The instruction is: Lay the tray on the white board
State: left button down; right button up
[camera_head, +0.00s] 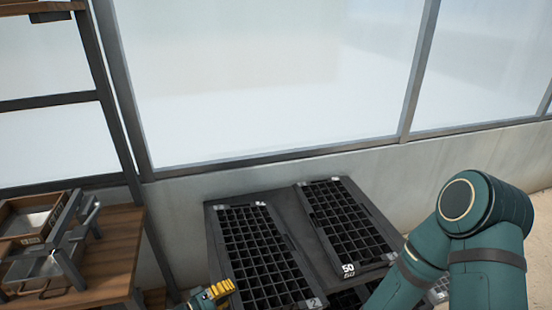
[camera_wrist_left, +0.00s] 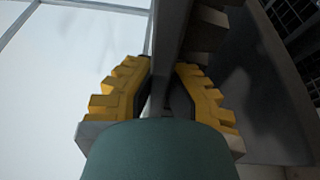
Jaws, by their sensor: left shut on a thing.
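Two black cell trays lie side by side on a dark grey surface: the left tray (camera_head: 258,255) and the right tray (camera_head: 345,225). The right one has a white "50" at its near end. My left gripper (camera_head: 213,293) is low in the head view, beside the surface's left edge. In the left wrist view its yellow fingers (camera_wrist_left: 160,95) are shut on a thin grey bar (camera_wrist_left: 172,45); I cannot tell what the bar belongs to. Tray cells show at that view's top right. I cannot make out a white board. My right gripper is hidden or out of frame.
The dark grey surface (camera_head: 213,230) stands against a low wall under large windows. A wooden shelf unit (camera_head: 115,240) with a metal device (camera_head: 55,245) is at the left. My right arm fills the lower right. More black cells (camera_head: 345,299) show at the bottom edge.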

pick_arm(q)
jog(key=shift+w+d+f+n+t+y, duration=0.1)
jog(key=shift+w+d+n+t+y, duration=0.2)
jog(key=shift+n+t+y, duration=0.25)
jog(key=shift+d+r+n+t+y, duration=0.15)
jog(key=shift+r+n+t+y, duration=0.15)
jog(key=shift+n+t+y, duration=0.25)
jog(key=r+n+t+y, duration=0.1)
jog(key=a+r+n+t+y, duration=0.1)
jog(key=y, duration=0.1)
jog(key=r+n+t+y+b, duration=0.1)
jog(key=r+y, duration=0.1)
jog(key=shift+w+a+n+t, duration=0.15)
jog(key=shift+w+n+t, duration=0.2)
jog(key=shift+n+t, duration=0.05)
jog(key=s+a+r+n+t+y+b, duration=0.1)
jog(key=s+a+r+n+y, duration=0.1)
jog(key=a+r+n+y, duration=0.2)
notch_tip(320, 180, up, 3)
jog(key=y, duration=0.3)
jog(key=shift+n, duration=0.4)
jog(key=shift+s+a+r, duration=0.1)
